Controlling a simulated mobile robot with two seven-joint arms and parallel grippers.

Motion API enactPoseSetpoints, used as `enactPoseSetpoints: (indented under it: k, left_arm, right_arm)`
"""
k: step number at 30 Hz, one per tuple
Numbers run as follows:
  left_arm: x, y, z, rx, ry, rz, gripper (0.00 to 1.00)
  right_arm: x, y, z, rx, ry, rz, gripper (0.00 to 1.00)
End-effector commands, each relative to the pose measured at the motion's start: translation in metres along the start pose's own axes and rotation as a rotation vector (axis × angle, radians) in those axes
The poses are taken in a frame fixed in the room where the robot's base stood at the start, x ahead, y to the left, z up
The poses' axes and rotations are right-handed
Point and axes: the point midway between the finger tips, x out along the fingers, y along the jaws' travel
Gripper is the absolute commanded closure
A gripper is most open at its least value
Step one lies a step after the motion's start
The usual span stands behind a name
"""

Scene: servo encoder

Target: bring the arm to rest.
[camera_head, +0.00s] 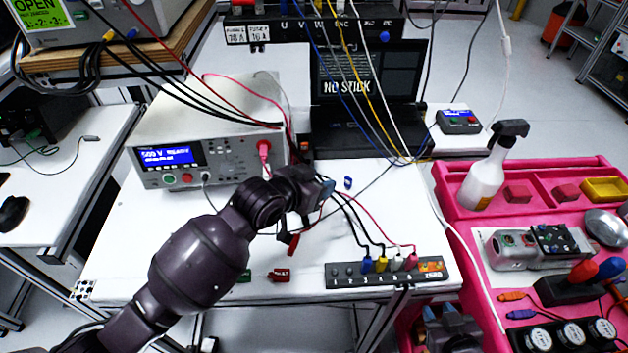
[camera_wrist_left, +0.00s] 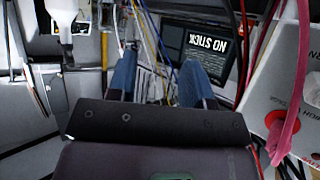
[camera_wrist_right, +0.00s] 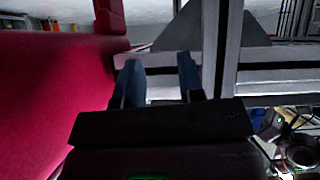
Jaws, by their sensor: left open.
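My left arm reaches in from the lower left in the head view. Its gripper (camera_head: 327,188) is above the white bench, in front of the laptop and right of the tester. In the left wrist view the gripper (camera_wrist_left: 158,70) has its two blue fingers apart, with nothing between them. My right gripper (camera_head: 448,314) is low at the bottom of the head view, beside the pink cart's left edge. In the right wrist view this gripper (camera_wrist_right: 160,72) has its fingers apart and empty, with grey metal framing behind them.
A tester with a blue screen (camera_head: 165,157) and a laptop (camera_head: 370,85) stand on the white bench (camera_head: 150,225). Cables hang around the left gripper. A terminal strip (camera_head: 345,276) lies at the bench's front. The pink cart (camera_head: 455,205) carries a spray bottle (camera_head: 487,178) and a motor (camera_head: 510,250).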

Motion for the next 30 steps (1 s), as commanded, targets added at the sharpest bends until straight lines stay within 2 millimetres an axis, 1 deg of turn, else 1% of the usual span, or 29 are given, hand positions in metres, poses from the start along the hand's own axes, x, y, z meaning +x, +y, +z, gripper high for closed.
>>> enactPoseSetpoints:
  k: [3,6,13,23,26,29,30]
  left_arm:
    - [-0.009,0.0,0.0,-0.001,0.0,0.0,0.54]
    - [-0.012,0.0,0.0,-0.001,0.0,0.0,0.54]
    - [-0.012,0.0,0.0,0.0,0.0,0.0,0.54]
    - [-0.014,0.0,0.003,-0.007,-0.005,-0.004,0.54]
    - [-0.024,-0.002,0.014,-0.031,-0.028,-0.022,0.54]
    - [-0.043,-0.005,0.036,-0.074,-0.075,-0.058,0.54]
    - [-0.053,-0.007,0.046,-0.095,-0.099,-0.078,0.54]
  right_arm:
    - [-0.002,0.0,0.001,0.001,-0.004,0.001,0.64]
    - [-0.004,0.001,0.004,0.002,-0.011,0.002,0.64]
    - [-0.005,0.001,0.011,0.003,-0.024,0.003,0.64]
    - [-0.003,0.0,0.007,0.004,-0.015,0.002,0.64]
    - [-0.002,0.0,0.003,0.003,-0.009,0.001,0.64]
    - [0.0,0.0,0.0,0.002,-0.002,0.0,0.64]
    - [0.0,0.0,-0.002,0.002,0.001,0.0,0.64]
